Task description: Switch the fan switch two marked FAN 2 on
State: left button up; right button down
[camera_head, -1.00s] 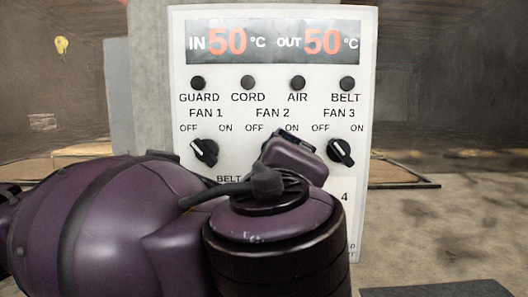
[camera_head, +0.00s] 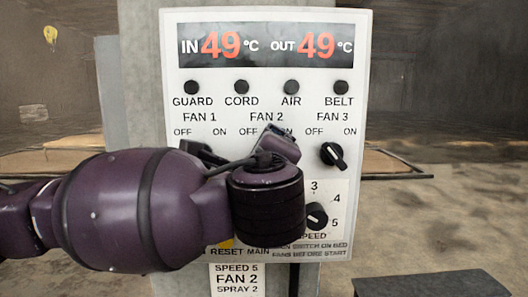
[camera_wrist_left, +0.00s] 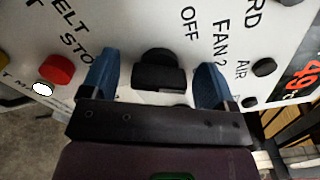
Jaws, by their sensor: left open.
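The white control panel (camera_head: 350,190) stands upright in the middle of the head view. The FAN 2 label (camera_head: 266,117) shows on it, but my left wrist hides the switch below. In the left wrist view the black FAN 2 knob (camera_wrist_left: 157,78) sits between the two blue fingers of my left gripper (camera_wrist_left: 157,66). The fingers are open, one on each side, with gaps to the knob. Which way the knob points is not clear. My left gripper is mostly hidden in the head view. My right gripper is in neither view.
The FAN 3 knob (camera_head: 332,154) is right of my wrist, with the speed knob (camera_head: 316,216) below. The FAN 1 knob (camera_head: 199,149) is partly covered by my arm. A red button (camera_wrist_left: 56,70) is left of the fingers. A dark box (camera_head: 435,286) is at lower right.

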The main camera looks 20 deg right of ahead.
pick_arm(q)
jog(key=c, duration=0.9)
jog(key=shift+m+b, duration=0.7)
jog(key=shift+m, duration=0.5)
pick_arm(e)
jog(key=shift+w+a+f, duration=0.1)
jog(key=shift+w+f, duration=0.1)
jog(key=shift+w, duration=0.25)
pick_arm(q)
jog(key=o, duration=0.9)
